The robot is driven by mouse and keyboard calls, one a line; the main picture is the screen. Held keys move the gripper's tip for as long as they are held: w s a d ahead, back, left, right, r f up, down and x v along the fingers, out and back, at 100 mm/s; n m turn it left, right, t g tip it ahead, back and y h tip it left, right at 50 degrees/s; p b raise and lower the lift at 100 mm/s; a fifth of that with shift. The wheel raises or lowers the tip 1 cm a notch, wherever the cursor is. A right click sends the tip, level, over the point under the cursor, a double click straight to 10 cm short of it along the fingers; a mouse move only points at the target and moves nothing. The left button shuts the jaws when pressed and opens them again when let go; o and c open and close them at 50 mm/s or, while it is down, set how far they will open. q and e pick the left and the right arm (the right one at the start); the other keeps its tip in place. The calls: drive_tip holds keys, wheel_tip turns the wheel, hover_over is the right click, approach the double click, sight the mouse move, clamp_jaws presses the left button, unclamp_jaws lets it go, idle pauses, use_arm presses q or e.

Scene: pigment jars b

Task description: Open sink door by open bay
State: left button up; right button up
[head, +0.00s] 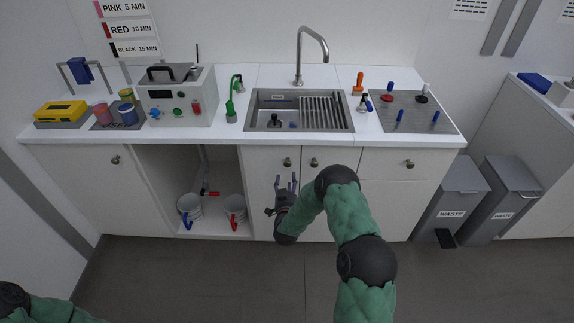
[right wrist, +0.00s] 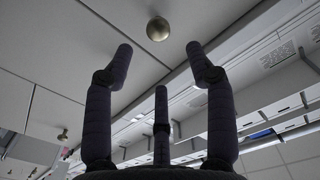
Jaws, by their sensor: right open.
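The sink door by the open bay (head: 263,180) is a white panel under the sink, just right of the open bay (head: 160,168), and looks shut. Its round knob (head: 288,162) is near its upper right corner. My right gripper (head: 287,182) is in front of this door, just below the knob in the picture, with its fingers spread and empty. In the right wrist view a brass knob (right wrist: 157,28) shows beyond the open fingers (right wrist: 160,80), apart from them. My left gripper is out of view; only part of my left arm shows at the lower left.
The other sink door has a knob (head: 314,162) close by on the right. The sink (head: 300,112) is above the doors. Grey waste bins (head: 452,195) stand at right. The floor before the cabinets is clear.

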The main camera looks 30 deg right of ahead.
sight(288, 165)
drive_tip(key=b+x, duration=0.3)
drive_tip(key=x, duration=0.7)
drive_tip(key=shift+w+f, duration=0.1)
clamp_jaws()
